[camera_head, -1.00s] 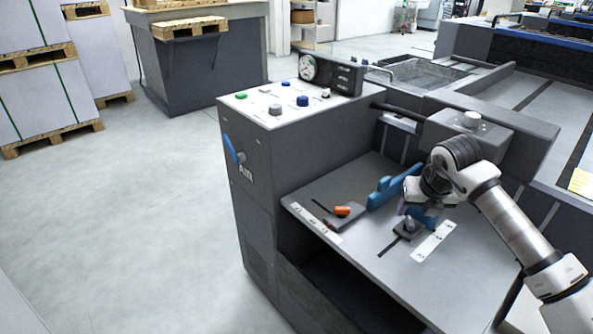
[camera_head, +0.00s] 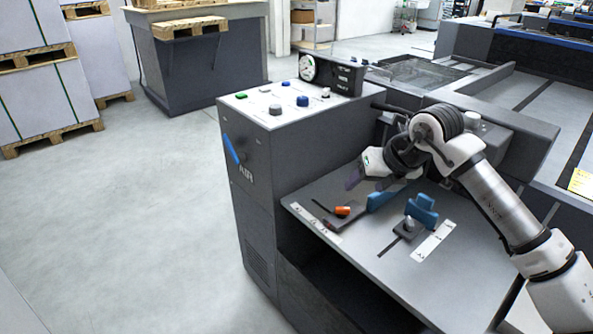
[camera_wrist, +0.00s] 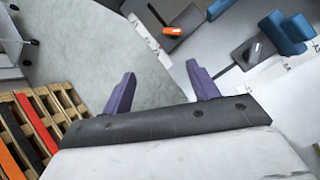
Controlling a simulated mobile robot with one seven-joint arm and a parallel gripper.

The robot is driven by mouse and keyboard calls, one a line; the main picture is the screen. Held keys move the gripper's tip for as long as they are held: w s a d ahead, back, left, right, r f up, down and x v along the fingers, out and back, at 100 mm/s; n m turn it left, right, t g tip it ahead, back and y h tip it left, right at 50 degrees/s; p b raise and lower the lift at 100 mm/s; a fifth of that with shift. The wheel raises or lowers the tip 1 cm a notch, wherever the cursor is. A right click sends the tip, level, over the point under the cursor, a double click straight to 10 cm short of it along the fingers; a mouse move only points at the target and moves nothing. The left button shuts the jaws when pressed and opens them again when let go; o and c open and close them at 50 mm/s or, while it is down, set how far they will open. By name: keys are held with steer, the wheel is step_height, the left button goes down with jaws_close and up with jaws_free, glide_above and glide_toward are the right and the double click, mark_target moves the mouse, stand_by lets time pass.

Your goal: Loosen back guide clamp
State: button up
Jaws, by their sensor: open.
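Two guide clamps sit on the grey table. One has an orange lever (camera_head: 342,210) on a dark plate; it shows near the top of the wrist view (camera_wrist: 173,31). The other has a grey knob (camera_head: 409,224) on a dark base, also seen at the upper right of the wrist view (camera_wrist: 253,52). A blue guide (camera_head: 421,212) stands behind the grey knob, and another blue guide (camera_head: 381,199) is right of the orange lever. I cannot tell which clamp is the back one. My gripper (camera_head: 367,179) is open, empty and above the table, behind the orange lever; its purple fingers (camera_wrist: 161,74) touch nothing.
A control cabinet (camera_head: 255,180) with coloured buttons and a gauge stands left of the table. White scale strips (camera_head: 434,241) lie by the clamps. A machine housing (camera_head: 500,140) is behind my arm. The floor to the left is clear, with pallets beyond.

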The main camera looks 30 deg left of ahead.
steer(key=s+a+r+n+g+y, duration=0.3)
steer(key=s+a, duration=0.6)
steer(key=a, duration=0.3)
steer(key=shift+s+r+g+y, duration=0.15)
steer(key=shift+r+g+y, duration=0.15)
steer(key=shift+r+y, duration=0.35)
steer(key=shift+f, duration=0.1)
